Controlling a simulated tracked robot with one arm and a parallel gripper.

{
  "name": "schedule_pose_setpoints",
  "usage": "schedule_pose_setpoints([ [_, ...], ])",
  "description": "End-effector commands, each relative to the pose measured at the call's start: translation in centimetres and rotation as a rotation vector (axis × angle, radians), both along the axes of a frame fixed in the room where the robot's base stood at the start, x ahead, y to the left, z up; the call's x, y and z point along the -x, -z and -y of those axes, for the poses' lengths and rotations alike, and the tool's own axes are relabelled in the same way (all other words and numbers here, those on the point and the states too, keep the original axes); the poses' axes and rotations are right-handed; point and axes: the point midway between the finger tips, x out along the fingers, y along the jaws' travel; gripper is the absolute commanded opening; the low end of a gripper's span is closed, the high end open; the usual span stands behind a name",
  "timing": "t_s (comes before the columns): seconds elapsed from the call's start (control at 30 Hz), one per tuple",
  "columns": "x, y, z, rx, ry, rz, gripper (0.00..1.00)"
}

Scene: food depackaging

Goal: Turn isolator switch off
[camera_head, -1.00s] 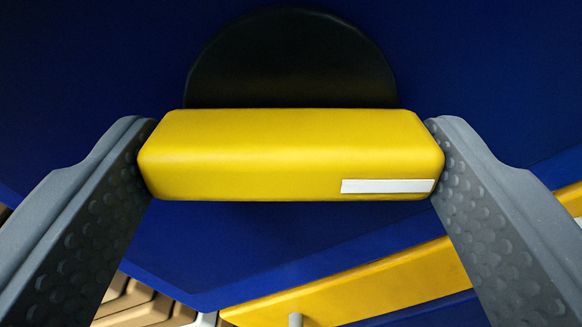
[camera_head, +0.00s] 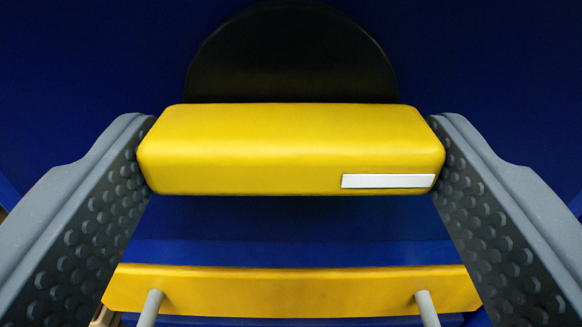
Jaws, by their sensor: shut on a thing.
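The isolator switch has a yellow handle (camera_head: 290,148) with a white stripe near its lower right end. The handle lies level across the middle of the head camera view. Behind it is a black round base (camera_head: 291,58) on a dark blue panel (camera_head: 90,60); the handle hides the base's lower part. My gripper (camera_head: 291,152) is shut on the handle, one grey textured finger against each end.
Below the handle, a yellow bar (camera_head: 290,292) runs level across the blue surface. Two grey pegs (camera_head: 149,308) stand in front of it, one near each end. A small beige patch shows at the lower left.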

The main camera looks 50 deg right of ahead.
Motion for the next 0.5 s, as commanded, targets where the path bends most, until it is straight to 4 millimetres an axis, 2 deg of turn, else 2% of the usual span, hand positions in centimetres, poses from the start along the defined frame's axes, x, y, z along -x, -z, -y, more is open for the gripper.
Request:
schedule_pose_setpoints([
  [0.4,0.06,0.20,-0.02,0.004,-0.001,-0.011,0.50],
  [0.43,0.06,0.19,-0.02,0.004,-0.001,-0.011,0.75],
  [0.5,0.04,0.17,-0.02,0.004,-0.001,-0.010,0.95],
])
